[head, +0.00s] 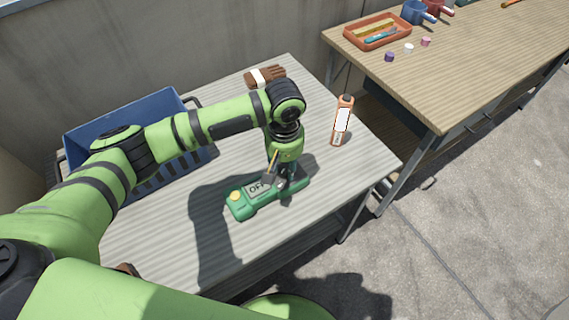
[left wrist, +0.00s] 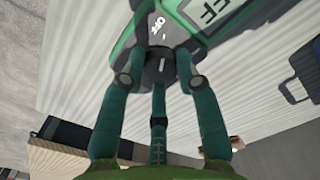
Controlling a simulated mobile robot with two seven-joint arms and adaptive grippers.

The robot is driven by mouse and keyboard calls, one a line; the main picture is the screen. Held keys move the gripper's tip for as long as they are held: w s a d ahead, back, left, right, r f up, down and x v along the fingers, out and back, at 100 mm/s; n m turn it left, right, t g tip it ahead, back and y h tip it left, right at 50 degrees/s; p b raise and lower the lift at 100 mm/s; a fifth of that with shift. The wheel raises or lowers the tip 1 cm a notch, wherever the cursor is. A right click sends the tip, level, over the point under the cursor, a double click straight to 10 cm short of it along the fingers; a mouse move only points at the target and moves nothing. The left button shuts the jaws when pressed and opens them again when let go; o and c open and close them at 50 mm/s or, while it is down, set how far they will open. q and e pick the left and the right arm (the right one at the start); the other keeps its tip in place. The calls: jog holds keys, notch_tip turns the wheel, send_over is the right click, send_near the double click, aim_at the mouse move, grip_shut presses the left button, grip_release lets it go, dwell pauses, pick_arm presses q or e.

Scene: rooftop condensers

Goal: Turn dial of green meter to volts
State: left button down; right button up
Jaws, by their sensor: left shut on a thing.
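The green meter (head: 241,207) lies flat on the grey slatted table, and its display (head: 257,188) reads OFF. It also shows in the left wrist view (left wrist: 190,24), with part of the display at the top. My left gripper (head: 279,181) points down over the meter's right part. In the left wrist view its fingers (left wrist: 157,74) are shut on the dark dial (left wrist: 158,64), one on each side. A white OFF mark (left wrist: 156,27) shows on the meter's face just beyond the dial. The fingers hide part of the dial. My right gripper is not in view.
A brown bundle with a white band (head: 265,77) lies at the back. A blue crate (head: 120,117) is behind my left arm. A second table (head: 450,75) holds an orange tray (head: 377,38).

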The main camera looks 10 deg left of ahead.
pick_arm(q)
jog(key=shift+s+r+m+p, duration=0.15)
jog(key=shift+m+p, duration=0.25)
jog(key=shift+p, duration=0.35)
jog(key=m+p, duration=0.4)
jog(key=p, duration=0.2)
jog(key=shift+r+m, duration=0.1)
jog(key=shift+m, duration=0.3)
jog(key=m+p, duration=0.1)
jog(key=m, duration=0.1)
jog(key=shift+m+p, duration=0.3)
jog(key=shift+p, duration=0.1)
jog(key=shift+f+m+p, duration=0.2)
jog(key=shift+m+p, duration=0.6)
jog(key=shift+m, duration=0.8)
jog(key=c, duration=0.9)
grip_release()
